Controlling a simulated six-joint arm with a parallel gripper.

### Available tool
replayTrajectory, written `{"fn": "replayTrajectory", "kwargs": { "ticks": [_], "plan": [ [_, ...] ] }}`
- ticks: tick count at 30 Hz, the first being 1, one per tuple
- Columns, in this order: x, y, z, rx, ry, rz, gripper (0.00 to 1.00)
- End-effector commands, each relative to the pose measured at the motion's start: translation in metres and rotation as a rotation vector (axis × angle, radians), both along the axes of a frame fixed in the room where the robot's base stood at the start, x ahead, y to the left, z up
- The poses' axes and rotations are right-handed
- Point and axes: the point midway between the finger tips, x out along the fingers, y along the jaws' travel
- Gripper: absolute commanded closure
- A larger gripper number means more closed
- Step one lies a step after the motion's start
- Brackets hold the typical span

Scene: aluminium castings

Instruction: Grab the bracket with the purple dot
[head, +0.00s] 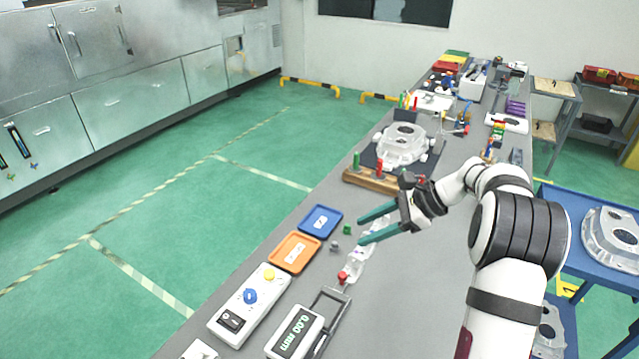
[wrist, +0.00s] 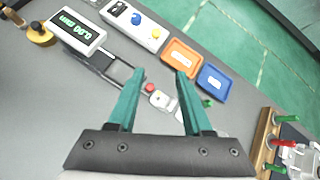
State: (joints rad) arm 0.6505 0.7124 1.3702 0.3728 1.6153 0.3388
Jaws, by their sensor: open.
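My gripper (head: 361,230) has two teal fingers spread apart with nothing between them, above the grey bench. It also shows open in the wrist view (wrist: 160,72). Small pale metal castings (head: 357,266) lie beneath and just in front of the fingers; one shows between the fingers in the wrist view (wrist: 161,99), beside a red knob (wrist: 150,87). They are partly hidden by the fingers.
An orange tray (head: 294,253) and a blue tray (head: 321,222) lie left of my gripper. A gauge with a digital display (head: 294,332) and a control box (head: 249,305) are nearer. A wooden rack (head: 371,181) and a large casting (head: 402,146) stand beyond.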

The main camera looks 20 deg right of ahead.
Motion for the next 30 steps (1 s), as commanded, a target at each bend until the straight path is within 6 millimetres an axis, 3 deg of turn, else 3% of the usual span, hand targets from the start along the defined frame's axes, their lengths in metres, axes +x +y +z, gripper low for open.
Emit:
{"fn": "replayTrajectory", "kwargs": {
  "ticks": [1,3,6,9,12,21,30],
  "plan": [
    [0.014,-0.045,-0.028,0.087,0.008,-0.126,0.5],
    [0.025,-0.097,-0.058,0.201,0.0,-0.28,0.5],
    [0.023,-0.149,-0.093,0.323,-0.02,-0.432,0.5],
    [0.019,-0.175,-0.11,0.387,-0.036,-0.509,0.5],
    [0.024,-0.176,-0.119,0.406,-0.04,-0.528,0.5],
    [0.081,-0.128,-0.15,0.402,-0.04,-0.525,0.5],
    [0.113,-0.105,-0.174,0.401,-0.04,-0.523,0.5]
  ]
}}
